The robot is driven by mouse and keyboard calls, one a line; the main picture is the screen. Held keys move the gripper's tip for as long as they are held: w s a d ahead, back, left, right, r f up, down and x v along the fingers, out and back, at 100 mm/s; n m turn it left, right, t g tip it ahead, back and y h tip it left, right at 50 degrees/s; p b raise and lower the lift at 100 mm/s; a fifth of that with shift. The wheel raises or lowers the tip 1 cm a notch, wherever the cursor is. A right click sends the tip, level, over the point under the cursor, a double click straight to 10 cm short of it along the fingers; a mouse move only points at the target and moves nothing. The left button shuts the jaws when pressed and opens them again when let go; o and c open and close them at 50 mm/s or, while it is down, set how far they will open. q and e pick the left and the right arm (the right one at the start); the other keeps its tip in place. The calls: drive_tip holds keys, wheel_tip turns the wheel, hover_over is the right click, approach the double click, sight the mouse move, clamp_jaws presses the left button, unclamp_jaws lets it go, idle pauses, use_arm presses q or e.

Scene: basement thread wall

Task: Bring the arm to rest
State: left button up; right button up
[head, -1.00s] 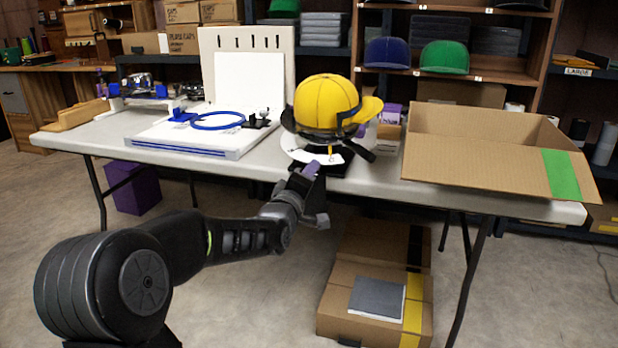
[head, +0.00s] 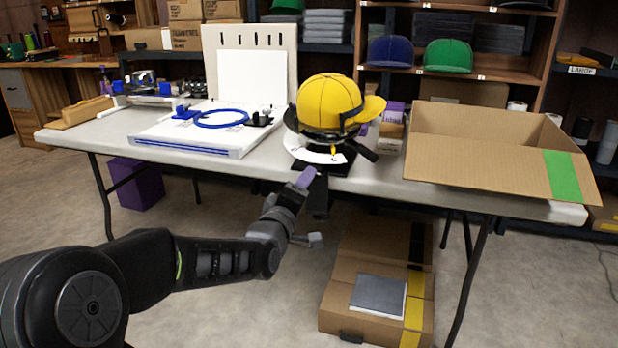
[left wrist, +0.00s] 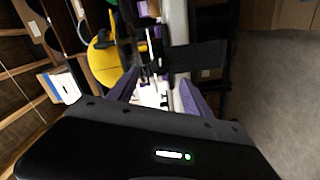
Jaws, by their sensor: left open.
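My left arm comes in from the lower left in the head view. Its gripper (head: 303,180) is in front of the table's front edge, just below the yellow cap. One purple fingertip shows clearly there. In the left wrist view the two purple fingers (left wrist: 160,95) stand apart with nothing seen between them. The yellow cap (head: 328,101) sits on a dark stand with a white curved plate on the table; it also shows in the left wrist view (left wrist: 103,62), beyond the fingers. My right gripper is in neither view.
The grey folding table (head: 385,186) holds an open cardboard box (head: 480,174) at right and a white board with a blue hoop (head: 221,118) at left. Cardboard boxes (head: 385,254) stand under the table. Floor in front is clear.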

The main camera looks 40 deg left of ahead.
use_arm(q)
drive_tip(key=shift+s+d, duration=0.25)
drive_tip(key=shift+s, duration=0.35)
